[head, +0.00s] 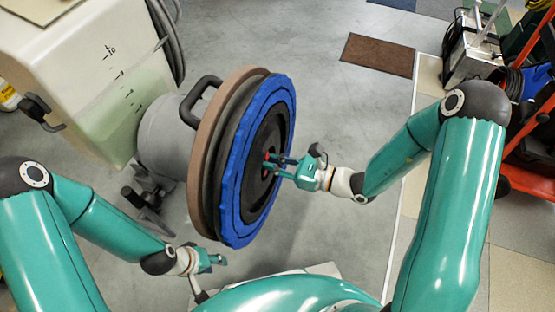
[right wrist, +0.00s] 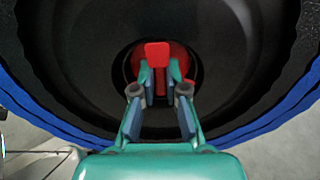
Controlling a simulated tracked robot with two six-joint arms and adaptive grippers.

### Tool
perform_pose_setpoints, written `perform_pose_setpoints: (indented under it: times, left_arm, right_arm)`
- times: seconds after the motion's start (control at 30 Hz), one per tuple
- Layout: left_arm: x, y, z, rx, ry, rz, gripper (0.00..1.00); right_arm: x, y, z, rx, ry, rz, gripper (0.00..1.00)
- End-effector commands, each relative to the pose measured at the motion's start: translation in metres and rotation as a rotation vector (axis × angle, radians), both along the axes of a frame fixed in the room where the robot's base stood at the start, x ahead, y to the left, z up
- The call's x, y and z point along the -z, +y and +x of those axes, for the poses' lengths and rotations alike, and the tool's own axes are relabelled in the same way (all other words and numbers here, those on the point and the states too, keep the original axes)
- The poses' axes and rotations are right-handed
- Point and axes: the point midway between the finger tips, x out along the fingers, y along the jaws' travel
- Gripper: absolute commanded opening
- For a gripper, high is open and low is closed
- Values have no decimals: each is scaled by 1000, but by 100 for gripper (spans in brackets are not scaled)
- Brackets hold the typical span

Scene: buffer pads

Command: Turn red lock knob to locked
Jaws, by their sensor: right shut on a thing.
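The red lock knob (right wrist: 157,56) sits in the dark round recess at the centre of the black pad holder (right wrist: 225,80). In the right wrist view its upper tab stands above my fingertips. My right gripper (right wrist: 160,82) is shut on the knob, one finger on each side of it. In the head view my right gripper (head: 279,164) reaches the holder's centre from the right, and only a bit of red shows there. My left gripper (head: 214,262) hangs low, below and left of the pad, apart from it; its finger opening is too small to tell.
The blue-rimmed pad (head: 227,213) stands on edge on a grey machine head (head: 168,135) with a black handle (head: 201,96). A cream tank (head: 85,65) is at upper left. A brown mat (head: 378,55) lies on open floor. Orange-framed equipment (head: 540,120) stands at right.

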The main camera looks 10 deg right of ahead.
Motion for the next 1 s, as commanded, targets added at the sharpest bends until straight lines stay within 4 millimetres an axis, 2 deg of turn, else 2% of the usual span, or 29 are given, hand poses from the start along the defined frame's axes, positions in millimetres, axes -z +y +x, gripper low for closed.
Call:
perform_pose_setpoints:
  times: [0.43,0.6,0.87,1.0]
  left_arm:
    - [-54,0,0,0,0,0,40]
    - [-59,0,0,0,0,0,40]
    - [-58,0,0,0,0,0,40]
    - [-66,0,0,0,0,0,40]
  right_arm:
    - [-5,0,0,43,391,263,0]
    - [-2,0,0,52,479,324,0]
    - [0,0,0,52,484,328,0]
    - [-3,0,0,57,529,359,0]
